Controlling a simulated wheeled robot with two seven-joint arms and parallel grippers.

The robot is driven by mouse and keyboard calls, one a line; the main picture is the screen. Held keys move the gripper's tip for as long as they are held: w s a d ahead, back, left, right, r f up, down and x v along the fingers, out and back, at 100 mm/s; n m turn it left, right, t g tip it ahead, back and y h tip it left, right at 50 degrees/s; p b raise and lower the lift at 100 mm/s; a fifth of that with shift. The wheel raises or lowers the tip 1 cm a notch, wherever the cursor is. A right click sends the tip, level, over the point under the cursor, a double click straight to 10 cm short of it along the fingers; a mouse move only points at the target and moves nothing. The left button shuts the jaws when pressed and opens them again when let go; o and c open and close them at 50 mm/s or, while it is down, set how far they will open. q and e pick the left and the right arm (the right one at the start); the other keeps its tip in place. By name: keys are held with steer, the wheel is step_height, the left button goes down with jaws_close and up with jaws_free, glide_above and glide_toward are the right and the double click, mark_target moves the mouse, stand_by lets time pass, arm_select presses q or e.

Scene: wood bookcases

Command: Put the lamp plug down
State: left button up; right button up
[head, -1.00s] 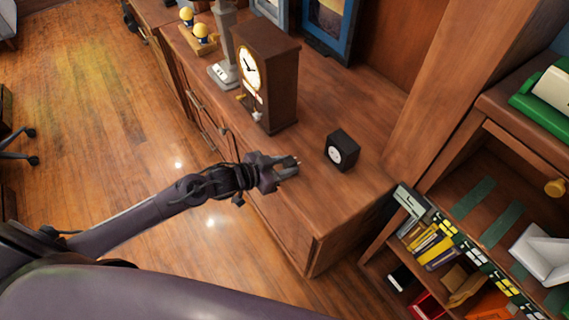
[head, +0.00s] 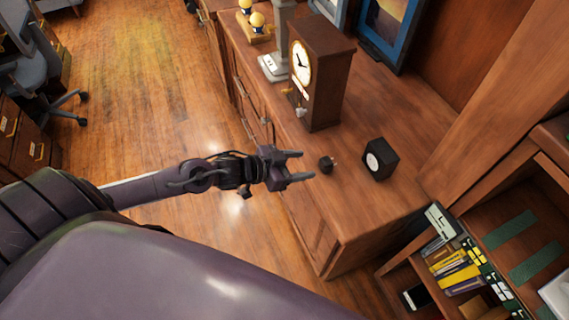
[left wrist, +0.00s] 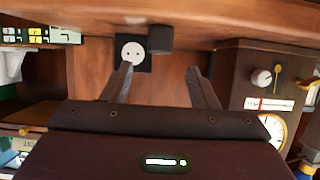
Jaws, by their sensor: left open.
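The lamp plug (head: 326,164) is a small dark round piece with prongs, resting on the wooden cabinet top (head: 352,205). In the left wrist view the plug (left wrist: 160,40) is a dark cylinder beyond the fingertips, roughly between their lines. My left gripper (head: 302,166) is open and empty, just left of the plug and apart from it. Its fingers also show spread in the left wrist view (left wrist: 161,80). A black cube (head: 381,158) with a white round socket face stands to the right of the plug. My right gripper is not in view.
A wooden clock (head: 322,72) stands behind the plug, with a grey lamp-like column (head: 284,45) beyond it. A blue picture frame (head: 392,28) leans at the back. Lower shelves with books (head: 455,268) are at right. The cabinet top in front of the cube is clear.

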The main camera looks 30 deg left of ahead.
arm_select(q)
steer(key=shift+v, duration=2.45)
steer(key=a+f+n+y, duration=0.3)
steer(key=a+f+y, duration=0.1)
steer(key=a+f, duration=0.6)
steer(key=s+a+f+n+g+y, duration=0.1)
steer(key=s+a+f+y, duration=0.15)
steer(key=f, duration=0.45)
steer(key=s+a+f+n+g+y, duration=0.1)
steer(key=s+a+f, duration=0.15)
steer(key=f, duration=0.55)
steer(key=s+d+f+g+y, duration=0.1)
steer(key=s+d+f+g, duration=0.15)
steer(key=s+f, duration=0.6)
steer(key=s+d+f+g, duration=0.2)
steer(key=s+d+f, duration=0.2)
steer(key=s+f, duration=0.4)
steer(key=s+d+f+g, duration=0.3)
steer(key=s+d, duration=0.4)
steer(key=s, duration=0.4)
steer(key=shift+s+d+f, duration=0.3)
steer(key=shift+d, duration=0.1)
